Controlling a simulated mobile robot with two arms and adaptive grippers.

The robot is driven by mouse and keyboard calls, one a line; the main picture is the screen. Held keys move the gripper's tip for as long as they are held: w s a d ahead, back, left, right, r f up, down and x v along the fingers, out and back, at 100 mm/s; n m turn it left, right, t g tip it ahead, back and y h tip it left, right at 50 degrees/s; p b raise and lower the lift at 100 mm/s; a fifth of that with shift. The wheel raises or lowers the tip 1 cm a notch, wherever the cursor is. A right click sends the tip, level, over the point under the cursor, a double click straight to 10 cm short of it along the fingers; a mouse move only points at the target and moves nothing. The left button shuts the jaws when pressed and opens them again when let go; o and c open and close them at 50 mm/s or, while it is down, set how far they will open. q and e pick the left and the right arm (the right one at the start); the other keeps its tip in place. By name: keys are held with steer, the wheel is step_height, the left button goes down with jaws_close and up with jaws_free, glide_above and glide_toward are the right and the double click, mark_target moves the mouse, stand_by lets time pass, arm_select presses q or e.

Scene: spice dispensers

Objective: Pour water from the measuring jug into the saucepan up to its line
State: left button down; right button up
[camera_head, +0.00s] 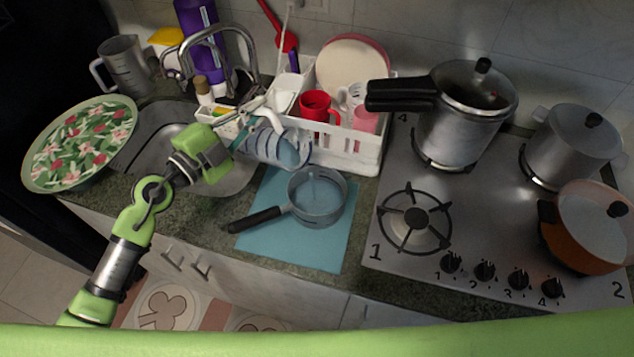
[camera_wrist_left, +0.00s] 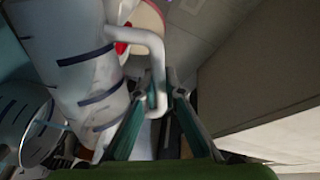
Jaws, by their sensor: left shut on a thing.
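The measuring jug (camera_head: 278,150) is clear with a white handle and is tipped on its side, mouth to the right, with bluish water inside. My left gripper (camera_head: 243,135) is shut on its handle. In the left wrist view, the jug (camera_wrist_left: 85,62) with dark marks fills the left, and its handle (camera_wrist_left: 157,62) lies between my fingers (camera_wrist_left: 160,98). The saucepan (camera_head: 318,204) stands upright below and right of the jug's mouth, with bluish water inside and a thin pale streak above it. The saucepan (camera_wrist_left: 22,122) shows lines in the wrist view. My right gripper is not in view.
The saucepan stands on a blue mat (camera_head: 270,243), its black handle (camera_head: 256,219) pointing left. A white dish rack (camera_head: 355,153) is close behind the jug. The stove (camera_head: 385,248) with several pots is right. A sink (camera_head: 160,125) and floral plate (camera_head: 80,145) are left.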

arm_select(q)
steer(key=shift+s+d+r+m, duration=0.2)
steer(key=shift+r+m, duration=0.1)
steer(key=shift+r, duration=0.1)
steer(key=shift+s+d+r+m, duration=0.15)
steer(key=shift+d+r+m, duration=0.05)
steer(key=shift+r+m, duration=0.15)
stand_by(1.9)
steer(key=shift+f, duration=0.1)
